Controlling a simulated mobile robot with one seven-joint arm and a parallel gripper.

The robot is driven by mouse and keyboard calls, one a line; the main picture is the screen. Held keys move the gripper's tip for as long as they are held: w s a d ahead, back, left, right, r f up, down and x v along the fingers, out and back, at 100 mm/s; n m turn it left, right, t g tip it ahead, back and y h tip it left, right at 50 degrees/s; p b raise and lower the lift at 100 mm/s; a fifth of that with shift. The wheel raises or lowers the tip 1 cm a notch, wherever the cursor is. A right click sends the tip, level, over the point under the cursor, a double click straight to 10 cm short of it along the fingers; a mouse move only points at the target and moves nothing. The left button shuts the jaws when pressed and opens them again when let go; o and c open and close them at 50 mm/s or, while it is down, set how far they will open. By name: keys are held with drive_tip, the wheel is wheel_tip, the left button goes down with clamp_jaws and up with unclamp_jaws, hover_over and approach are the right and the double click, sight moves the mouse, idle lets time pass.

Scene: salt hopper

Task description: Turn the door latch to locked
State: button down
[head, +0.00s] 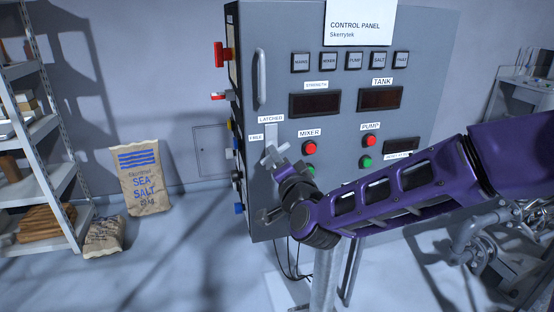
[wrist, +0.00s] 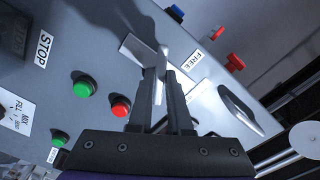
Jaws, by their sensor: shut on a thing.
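The door latch (head: 271,133) is a pale grey metal piece on the front of the control panel, below a LATCHED label (head: 271,119) and right of a FREE label (head: 256,137). My gripper (head: 277,156) is at the latch. In the wrist view my gripper (wrist: 161,75) is closed around the narrow lever of the latch (wrist: 162,57), which stands out between the fingertips. The FREE label (wrist: 193,59) is just right of the lever there. The fingers hide part of the latch, so its exact angle is unclear.
The grey control panel (head: 350,130) carries a vertical door handle (head: 262,77) above the latch. Red (head: 309,148) and green buttons sit close to the right of my gripper.

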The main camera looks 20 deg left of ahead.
drive_tip(key=n+b, duration=0.9)
drive_tip(key=n, duration=0.2)
drive_tip(key=shift+s+r+b, duration=0.1)
drive_tip(key=shift+b, duration=0.25)
drive_tip(key=shift+n, duration=0.4)
drive_tip(key=c, duration=0.8)
unclamp_jaws()
drive_tip(key=shift+c, duration=0.2)
